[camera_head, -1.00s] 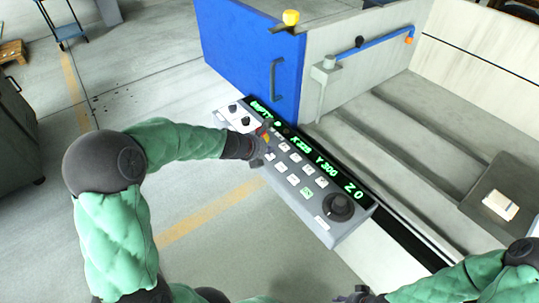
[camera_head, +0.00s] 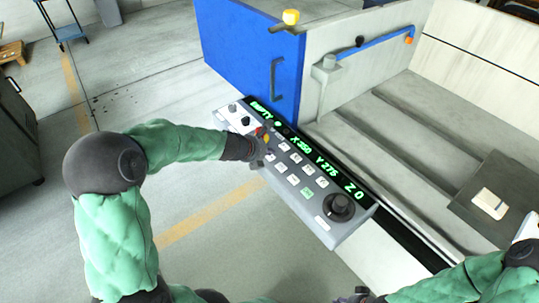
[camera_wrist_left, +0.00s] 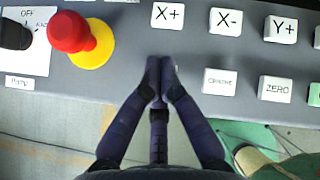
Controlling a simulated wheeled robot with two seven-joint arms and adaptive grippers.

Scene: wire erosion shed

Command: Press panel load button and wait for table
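The grey control panel (camera_head: 265,185) carries two rows of white buttons, a green one (camera_head: 306,192), and a display (camera_head: 312,150) reading EMPTY, X 350, Y 275, Z 0. My left gripper (camera_head: 264,152) is at its front-left part. In the left wrist view its fingertips (camera_wrist_left: 160,72) are together, below the X+ button (camera_wrist_left: 166,15) and left of the CENTRE button (camera_wrist_left: 219,81). They hide what lies under them; I see no load label and cannot tell contact. My right gripper (camera_head: 358,296) is barely visible at the bottom edge.
A red knob on a yellow base (camera_wrist_left: 72,32) is just left of my left fingertips. A black dial (camera_head: 340,206) is at the panel's right end. A blue cabinet door (camera_head: 250,60) stands behind the panel. The floor left of the panel is clear.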

